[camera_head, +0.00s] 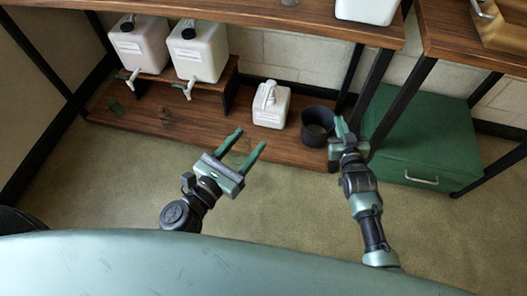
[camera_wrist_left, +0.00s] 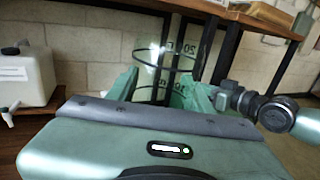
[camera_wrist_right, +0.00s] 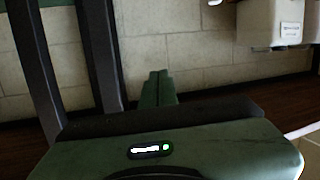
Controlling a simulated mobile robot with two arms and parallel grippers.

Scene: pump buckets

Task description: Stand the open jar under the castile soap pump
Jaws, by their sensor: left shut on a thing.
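My left gripper (camera_head: 246,144) has its fingers apart around a clear open jar (camera_wrist_left: 166,62) with dark rings and printed marks. The jar barely shows in the head view. The gripper is in front of the lower shelf. Two white tanks with black caps and taps (camera_head: 140,46) (camera_head: 200,53) stand on a riser at the left. I cannot read which one is castile soap. My right gripper (camera_wrist_right: 158,88) is shut and empty, beside the dark bucket.
The dark round bucket (camera_head: 317,124) stands on the lower shelf (camera_head: 205,132), right of the pump jug. A green cabinet (camera_head: 415,140) stands at the right. Black table legs (camera_head: 372,92) rise between them. The floor in front is clear.

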